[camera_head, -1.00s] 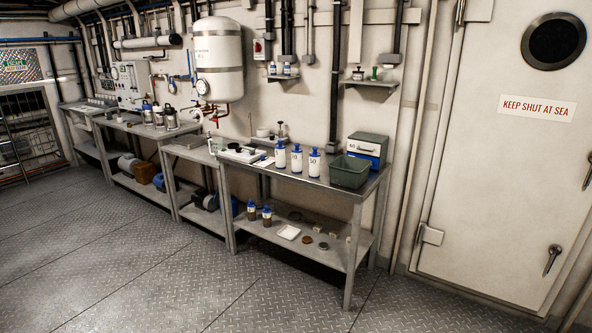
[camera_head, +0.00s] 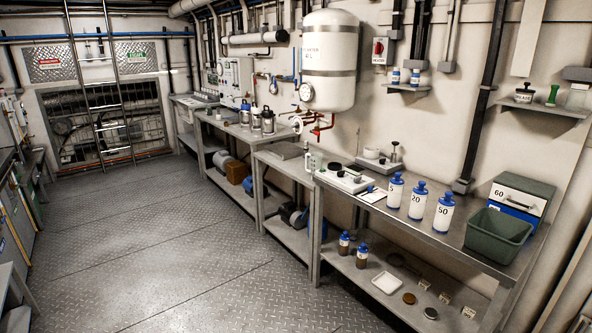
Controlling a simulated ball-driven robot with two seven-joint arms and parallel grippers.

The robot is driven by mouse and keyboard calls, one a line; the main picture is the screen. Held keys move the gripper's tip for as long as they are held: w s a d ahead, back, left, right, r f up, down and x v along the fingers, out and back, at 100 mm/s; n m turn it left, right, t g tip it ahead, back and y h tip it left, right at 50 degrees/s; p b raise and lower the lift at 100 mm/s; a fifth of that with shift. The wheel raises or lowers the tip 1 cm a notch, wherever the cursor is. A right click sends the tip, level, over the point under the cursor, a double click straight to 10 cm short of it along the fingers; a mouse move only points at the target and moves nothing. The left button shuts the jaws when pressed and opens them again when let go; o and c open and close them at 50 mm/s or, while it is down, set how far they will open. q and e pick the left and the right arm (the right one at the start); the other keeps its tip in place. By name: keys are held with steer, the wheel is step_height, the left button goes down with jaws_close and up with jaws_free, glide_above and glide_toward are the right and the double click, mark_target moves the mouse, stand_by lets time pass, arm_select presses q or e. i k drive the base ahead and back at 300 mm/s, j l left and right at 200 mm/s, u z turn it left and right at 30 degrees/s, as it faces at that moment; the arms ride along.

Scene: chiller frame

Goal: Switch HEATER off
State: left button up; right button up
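A small switch box with a red rotary switch (camera_head: 380,49) is on the back wall, right of the large white cylindrical tank (camera_head: 330,60). A small label under the red switch is too small to read for sure. The tank has a round dial gauge (camera_head: 306,92) at its lower left and red pipework (camera_head: 318,124) below it. I cannot tell from here which way the switch is turned. Neither of my grippers is in view.
A long row of metal benches (camera_head: 440,238) runs along the wall below the switch. It holds blue-capped bottles (camera_head: 418,200), a green bin (camera_head: 497,234) and a blue-grey box (camera_head: 522,198). A small shelf (camera_head: 408,88) is right of the switch. The chequered floor (camera_head: 190,260) is clear.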

mark_target(379, 48)
steer(key=i+j+z, duration=0.3)
steer(key=i, duration=0.3)
steer(key=i+j+z, duration=0.3)
steer(key=i, duration=0.3)
steer(key=i+j+z, duration=0.25)
steer(key=i, duration=0.3)
steer(key=j, duration=0.1)
